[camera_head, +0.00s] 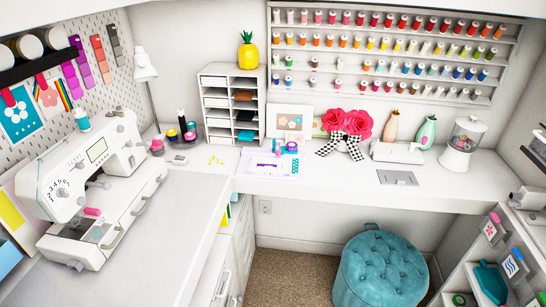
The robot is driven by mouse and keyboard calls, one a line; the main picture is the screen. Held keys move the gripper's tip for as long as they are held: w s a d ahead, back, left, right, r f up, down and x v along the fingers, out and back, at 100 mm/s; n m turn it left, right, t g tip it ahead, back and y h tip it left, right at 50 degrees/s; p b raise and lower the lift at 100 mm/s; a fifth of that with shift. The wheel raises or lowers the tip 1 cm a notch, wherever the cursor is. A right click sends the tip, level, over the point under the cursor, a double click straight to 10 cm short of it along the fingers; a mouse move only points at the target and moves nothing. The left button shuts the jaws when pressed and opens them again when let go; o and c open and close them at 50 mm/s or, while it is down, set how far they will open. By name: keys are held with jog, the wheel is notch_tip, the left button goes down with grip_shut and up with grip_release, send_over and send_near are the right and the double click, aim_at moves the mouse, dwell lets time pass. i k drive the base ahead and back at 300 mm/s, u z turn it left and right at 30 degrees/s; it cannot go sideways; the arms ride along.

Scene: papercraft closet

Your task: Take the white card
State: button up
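I cannot tell for sure which thing is the white card. A white-bordered card with an orange flower picture (291,122) leans upright at the back of the desk, beside the shelf unit. A pale printed sheet (262,170) lies flat on the desk in front of it, with small purple and teal items at its edge. Small labels with coloured pictures, one pink (490,231) and one blue (513,263), show on the cart at the right. My gripper and arm are not in view.
A white sewing machine (88,185) stands on the left counter. A shelf unit (205,110), red flowers with a checked bow (346,125), vases and a white dispenser (462,145) line the back. A teal tufted stool (382,275) stands on the carpet (290,280). The left counter's front (175,240) is clear.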

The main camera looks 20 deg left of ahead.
aim_at(258, 164)
jog(key=z, duration=0.05)
jog(key=i, duration=1.1)
jog(key=z, duration=1.1)
jog(key=k, duration=0.15)
jog(key=u, duration=2.7)
jog(key=k, duration=0.15)
jog(key=u, duration=1.6)
